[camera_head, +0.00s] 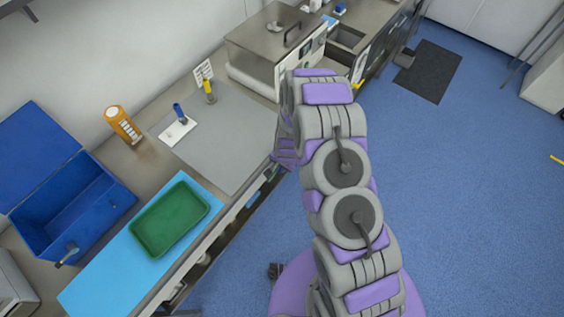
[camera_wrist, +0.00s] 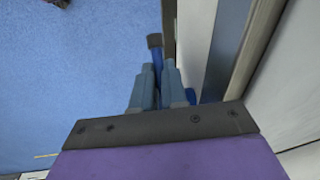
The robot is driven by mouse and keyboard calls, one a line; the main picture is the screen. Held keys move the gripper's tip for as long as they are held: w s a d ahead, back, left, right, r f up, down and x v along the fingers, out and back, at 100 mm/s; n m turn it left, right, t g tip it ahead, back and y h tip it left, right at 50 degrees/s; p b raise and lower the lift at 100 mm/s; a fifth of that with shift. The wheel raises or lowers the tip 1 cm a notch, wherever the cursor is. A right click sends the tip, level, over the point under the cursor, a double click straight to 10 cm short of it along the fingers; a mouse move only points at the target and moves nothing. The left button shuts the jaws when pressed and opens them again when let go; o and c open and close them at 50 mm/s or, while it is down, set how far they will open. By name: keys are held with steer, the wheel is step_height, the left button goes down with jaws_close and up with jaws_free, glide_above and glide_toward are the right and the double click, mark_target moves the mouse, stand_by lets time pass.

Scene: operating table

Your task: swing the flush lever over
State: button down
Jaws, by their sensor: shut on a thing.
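In the wrist view my gripper (camera_wrist: 160,72) points away from the camera, its two grey-blue fingers close together. A dark blue bar with a dark end (camera_wrist: 156,52), which looks like the flush lever, shows between and just beyond the fingertips. The fingers are shut on it, and they hide much of its length. Another bit of blue shows right of the right finger. The lever sits beside the pale front of the bench unit. In the head view my arm hides the gripper and I cannot make out the lever.
The blue floor (camera_head: 470,190) right of my arm is clear, with a dark mat (camera_head: 430,70) farther back.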

steer(key=shift+p, duration=0.3)
steer(key=c, duration=1.4)
jaws_free()
steer(key=shift+a+f, duration=0.1)
steer(key=shift+c, duration=0.2)
steer(key=s+r, duration=0.3)
steer(key=r, duration=1.4)
steer(key=shift+d, duration=0.45)
